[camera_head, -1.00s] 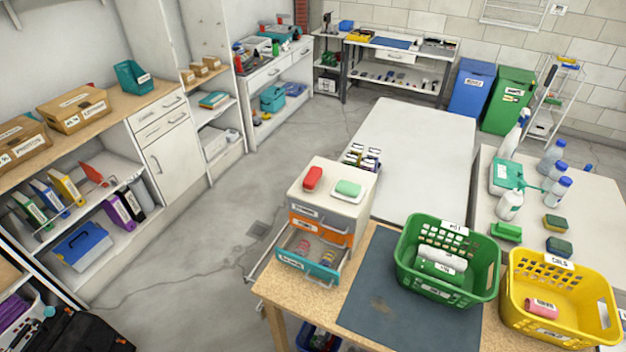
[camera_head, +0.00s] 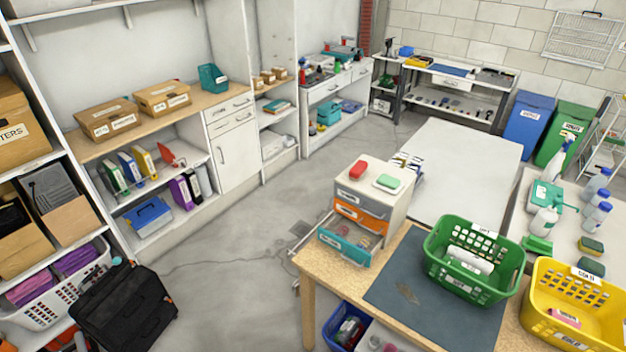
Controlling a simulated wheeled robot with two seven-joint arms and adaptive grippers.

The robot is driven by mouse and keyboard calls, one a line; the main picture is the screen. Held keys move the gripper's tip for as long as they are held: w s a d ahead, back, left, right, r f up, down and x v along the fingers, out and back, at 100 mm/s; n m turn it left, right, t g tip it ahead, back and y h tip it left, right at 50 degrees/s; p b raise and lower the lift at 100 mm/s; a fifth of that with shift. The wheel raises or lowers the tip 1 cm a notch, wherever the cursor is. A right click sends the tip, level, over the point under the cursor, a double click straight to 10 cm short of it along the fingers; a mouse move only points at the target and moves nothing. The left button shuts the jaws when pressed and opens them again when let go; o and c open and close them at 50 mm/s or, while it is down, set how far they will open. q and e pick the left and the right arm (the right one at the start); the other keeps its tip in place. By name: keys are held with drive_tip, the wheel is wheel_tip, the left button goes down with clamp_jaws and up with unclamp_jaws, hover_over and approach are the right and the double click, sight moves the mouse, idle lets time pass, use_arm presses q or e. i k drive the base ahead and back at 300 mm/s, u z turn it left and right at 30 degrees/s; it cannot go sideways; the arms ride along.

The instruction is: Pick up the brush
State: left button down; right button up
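I cannot make out a brush for certain. A small green block-shaped item (camera_head: 537,245), too small to identify, lies on the white table at the right. A red item (camera_head: 358,168) and a green-and-white item (camera_head: 387,182) lie on top of the small drawer unit, also too small to name surely. Neither of my grippers is in view.
The wooden table (camera_head: 412,322) holds a green basket (camera_head: 440,270), a dark mat (camera_head: 395,293) and the drawer unit (camera_head: 345,197) with an open drawer. A yellow basket (camera_head: 560,325) stands at right. A black case (camera_head: 125,315) lies lower left.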

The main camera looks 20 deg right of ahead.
sight(356, 172)
drive_tip(key=u, duration=0.3)
drive_tip(key=i, duration=1.25)
drive_tip(key=z, duration=0.6)
